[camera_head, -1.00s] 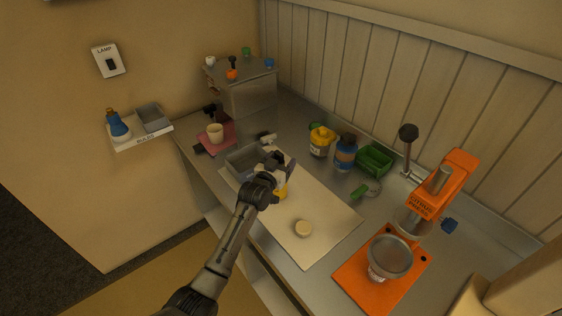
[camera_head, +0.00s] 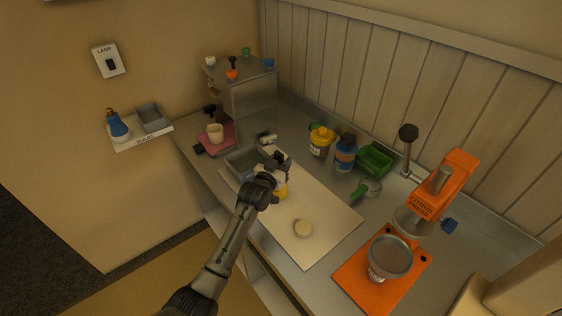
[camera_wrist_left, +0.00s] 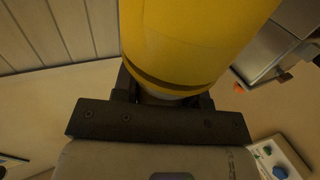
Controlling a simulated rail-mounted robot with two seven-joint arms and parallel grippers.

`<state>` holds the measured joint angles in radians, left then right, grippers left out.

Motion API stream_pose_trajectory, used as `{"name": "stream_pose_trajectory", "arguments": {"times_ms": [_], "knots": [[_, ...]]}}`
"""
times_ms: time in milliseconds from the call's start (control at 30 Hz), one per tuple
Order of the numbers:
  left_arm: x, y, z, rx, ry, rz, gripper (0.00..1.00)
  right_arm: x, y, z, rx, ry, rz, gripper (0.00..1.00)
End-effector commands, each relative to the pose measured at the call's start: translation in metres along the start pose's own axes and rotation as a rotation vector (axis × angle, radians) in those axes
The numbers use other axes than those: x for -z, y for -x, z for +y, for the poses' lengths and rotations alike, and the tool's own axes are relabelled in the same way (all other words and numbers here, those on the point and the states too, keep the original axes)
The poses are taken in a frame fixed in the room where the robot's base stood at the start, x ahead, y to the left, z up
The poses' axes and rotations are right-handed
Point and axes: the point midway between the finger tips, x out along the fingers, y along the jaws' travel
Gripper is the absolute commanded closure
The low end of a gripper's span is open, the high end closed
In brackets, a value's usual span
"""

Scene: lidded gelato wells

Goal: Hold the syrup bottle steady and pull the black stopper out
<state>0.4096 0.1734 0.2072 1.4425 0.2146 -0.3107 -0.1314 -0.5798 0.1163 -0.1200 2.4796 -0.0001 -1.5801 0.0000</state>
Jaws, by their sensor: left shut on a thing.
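My left gripper (camera_head: 276,168) is over the white board near the middle of the counter, shut on a yellow bottle-like thing (camera_head: 281,192), which I take to be the syrup bottle. In the left wrist view its smooth yellow body (camera_wrist_left: 195,40) fills the top middle, with a dark band near the fingers. My left gripper (camera_wrist_left: 160,100) has its fingers on either side of it. The gripper hides much of the bottle in the head view. I cannot make out a black stopper on it. My right gripper is not in view.
Behind stand a yellow-topped jar (camera_head: 320,142), a blue bottle (camera_head: 345,153) and a green bin (camera_head: 375,160). An orange citrus press (camera_head: 440,185) is at right. A grey bin (camera_head: 243,163) sits left of the gripper.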

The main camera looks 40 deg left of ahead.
Motion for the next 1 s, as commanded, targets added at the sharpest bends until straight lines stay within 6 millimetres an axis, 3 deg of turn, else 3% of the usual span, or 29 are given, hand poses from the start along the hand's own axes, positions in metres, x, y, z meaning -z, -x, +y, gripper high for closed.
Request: {"name": "stream_pose_trajectory", "arguments": {"times_ms": [267, 300, 600, 867, 1000], "knots": [[0.000, 0.000, 0.000, 0.000, 0.000, 0.000, 0.89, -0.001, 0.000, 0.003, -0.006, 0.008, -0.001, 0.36], [0.000, 0.000, 0.000, 0.000, 0.000, 0.000, 0.58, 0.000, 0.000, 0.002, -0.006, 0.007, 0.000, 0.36], [0.000, 0.000, 0.000, 0.000, 0.000, 0.000, 0.31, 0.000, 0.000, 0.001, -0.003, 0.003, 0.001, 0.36], [-0.001, 0.002, 0.000, 0.000, 0.000, -0.001, 0.31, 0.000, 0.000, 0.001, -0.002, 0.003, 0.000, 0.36], [-0.001, 0.014, 0.000, 0.000, 0.001, 0.000, 0.31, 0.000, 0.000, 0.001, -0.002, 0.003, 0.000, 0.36]]}}
